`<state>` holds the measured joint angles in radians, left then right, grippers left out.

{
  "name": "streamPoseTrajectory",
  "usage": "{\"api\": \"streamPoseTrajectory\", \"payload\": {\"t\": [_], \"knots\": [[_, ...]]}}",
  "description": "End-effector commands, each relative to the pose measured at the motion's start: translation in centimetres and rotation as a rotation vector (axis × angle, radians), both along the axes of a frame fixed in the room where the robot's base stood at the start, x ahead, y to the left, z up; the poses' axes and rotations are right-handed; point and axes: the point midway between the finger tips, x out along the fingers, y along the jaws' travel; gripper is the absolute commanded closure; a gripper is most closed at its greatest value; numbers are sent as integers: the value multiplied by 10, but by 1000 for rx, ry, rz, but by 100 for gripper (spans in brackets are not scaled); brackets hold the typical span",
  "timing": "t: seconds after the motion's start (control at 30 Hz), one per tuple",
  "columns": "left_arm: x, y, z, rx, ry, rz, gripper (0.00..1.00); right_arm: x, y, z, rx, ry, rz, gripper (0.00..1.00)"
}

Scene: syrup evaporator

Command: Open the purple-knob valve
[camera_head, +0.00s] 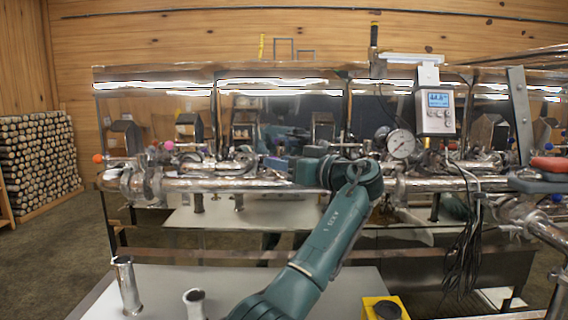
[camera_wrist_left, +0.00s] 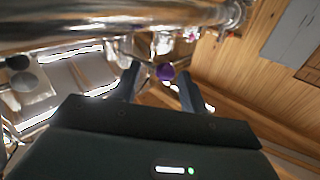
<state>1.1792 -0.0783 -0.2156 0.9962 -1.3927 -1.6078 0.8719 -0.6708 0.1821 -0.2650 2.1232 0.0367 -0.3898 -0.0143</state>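The purple knob (camera_wrist_left: 166,72) shows as a small round ball in the left wrist view, beside a shiny metal pipe (camera_wrist_left: 110,22). My left gripper (camera_wrist_left: 159,76) is open, with one finger on each side of the knob in that view. I cannot tell whether either finger touches it. In the head view my left arm reaches up from the bottom middle and bends left, with the left gripper (camera_head: 276,163) at the front pipe of the evaporator. I cannot make out the purple knob there; the gripper may hide it. My right gripper is not in view.
The evaporator's metal pipe (camera_head: 225,185) carries an orange knob (camera_head: 97,158) and a pink knob (camera_head: 169,145). A round gauge (camera_head: 401,144) and a digital display box (camera_head: 436,108) stand right of my arm. Dark cables (camera_head: 466,245) hang at the right. Metal tubes (camera_head: 126,286) stand at front left.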

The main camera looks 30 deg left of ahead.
Motion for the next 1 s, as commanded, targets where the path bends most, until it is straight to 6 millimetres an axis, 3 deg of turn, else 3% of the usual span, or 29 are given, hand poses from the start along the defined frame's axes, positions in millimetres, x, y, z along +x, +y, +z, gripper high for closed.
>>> {"api": "streamPoseTrajectory", "payload": {"t": [0.37,0.8,1.0], "knots": [[0,0,3,-1,0,3,51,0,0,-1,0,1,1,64],[-1,0,80,-1,-1,2,51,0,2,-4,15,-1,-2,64],[0,0,98,-1,1,1,51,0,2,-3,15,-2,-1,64]]}}
